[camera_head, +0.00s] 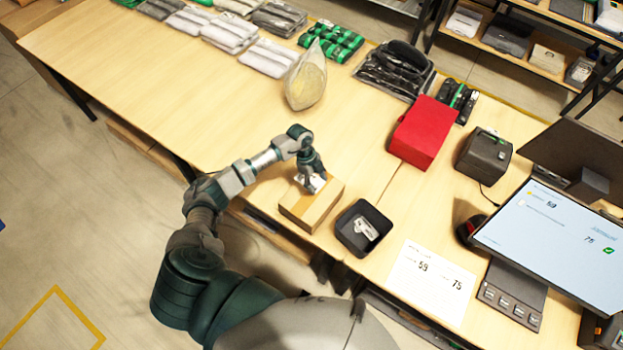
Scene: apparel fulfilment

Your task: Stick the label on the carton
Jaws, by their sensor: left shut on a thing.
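The carton (322,208) is a small closed brown box lying near the front edge of the table. My left gripper (314,185) points down over the carton's top, towards its back part. It is shut on a small white piece that looks like the label (318,182). The label is at or just above the carton's top; I cannot tell whether it touches. The fingers hide part of it. My right gripper is not in view.
A black bin (347,236) with a white item inside stands just right of the carton. Further right are a printed sheet (415,285), a red box (424,132), a black device (484,156) and a monitor (560,240). Bagged garments (268,58) line the back. The table left of the carton is clear.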

